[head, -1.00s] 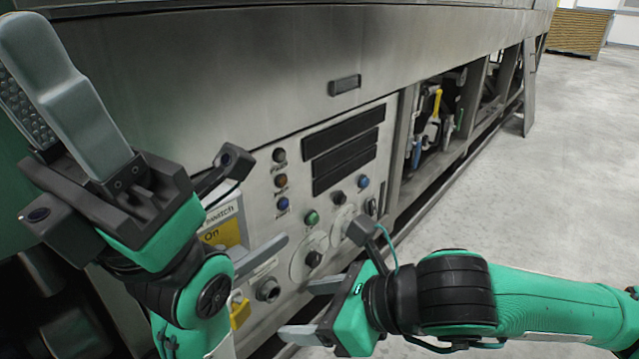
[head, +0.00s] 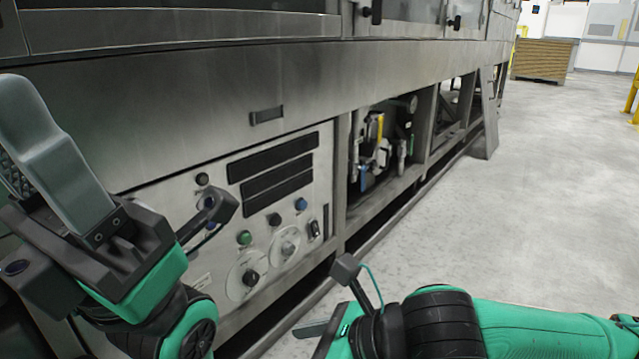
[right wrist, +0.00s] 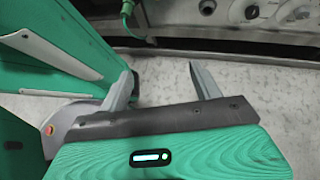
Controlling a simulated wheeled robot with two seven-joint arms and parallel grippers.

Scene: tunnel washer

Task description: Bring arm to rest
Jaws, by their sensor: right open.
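My left gripper (head: 52,150) is raised at the left edge of the head view, fingers pointing up, in front of the machine. One grey finger covers most of the other, so the gap between them is hidden. My right gripper (right wrist: 162,84) is open and empty in the right wrist view, its two grey fingers apart over the pale floor. In the head view only part of it shows at the bottom, with one finger pointing left below the panel; the rest is cut off. It touches nothing that I can see.
The washer's control panel (head: 225,215), with buttons and dials, is on the left. An open bay (head: 385,150) with pipes is right of it. The concrete floor (head: 560,180) on the right is clear. A brown stack (head: 541,60) stands far back.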

